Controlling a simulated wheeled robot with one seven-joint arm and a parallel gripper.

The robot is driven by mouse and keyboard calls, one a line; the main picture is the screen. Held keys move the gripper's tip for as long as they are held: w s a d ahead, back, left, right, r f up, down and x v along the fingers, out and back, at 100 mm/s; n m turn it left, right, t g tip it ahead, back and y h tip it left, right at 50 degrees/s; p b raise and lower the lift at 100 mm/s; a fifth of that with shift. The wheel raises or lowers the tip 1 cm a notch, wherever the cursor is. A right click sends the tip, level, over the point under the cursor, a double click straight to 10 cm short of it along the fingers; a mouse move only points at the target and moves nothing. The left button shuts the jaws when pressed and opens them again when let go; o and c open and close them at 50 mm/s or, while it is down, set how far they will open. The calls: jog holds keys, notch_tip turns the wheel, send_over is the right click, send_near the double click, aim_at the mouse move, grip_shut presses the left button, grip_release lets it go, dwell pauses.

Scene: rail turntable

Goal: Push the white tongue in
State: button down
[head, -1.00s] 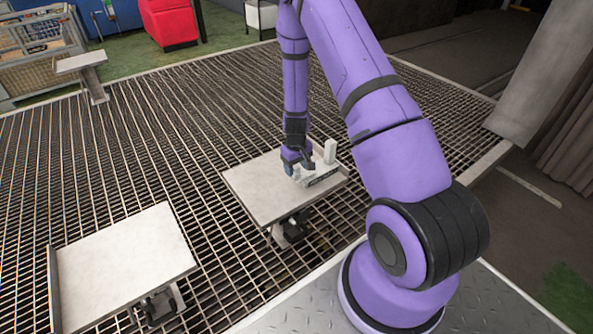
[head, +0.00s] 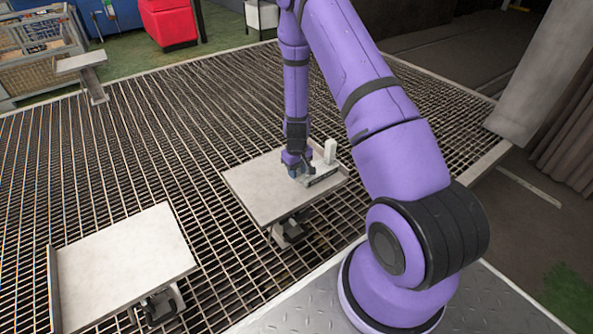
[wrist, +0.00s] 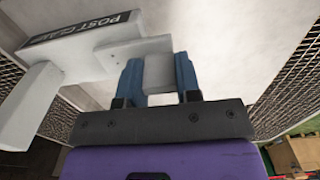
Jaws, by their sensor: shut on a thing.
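My gripper (head: 299,173) is low over the right-hand pale plate (head: 258,196), at the clamp (head: 323,179) near that plate's right edge. In the wrist view, its two blue fingers stand on either side of a short whitish block, the tongue (wrist: 158,73), and are shut on it. The tongue sits against the side of the clamp's pale body, which has a dark label reading "POST CLAM…", cut off or unclear at its end. A white upright block (head: 330,151) stands at the clamp. In the head view the gripper hides the tongue.
A second pale plate (head: 125,262) stands at the lower left, and a small one (head: 80,62) at the far left. Dark grating covers the floor around them. A wire-sided crate (head: 40,65) and a red box (head: 168,22) are at the back.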

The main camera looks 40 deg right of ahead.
jog(key=shift+d, duration=0.45)
jog(key=c, duration=0.8)
grip_release()
notch_tip(320, 180, up, 11)
jog(key=shift+f, duration=0.1)
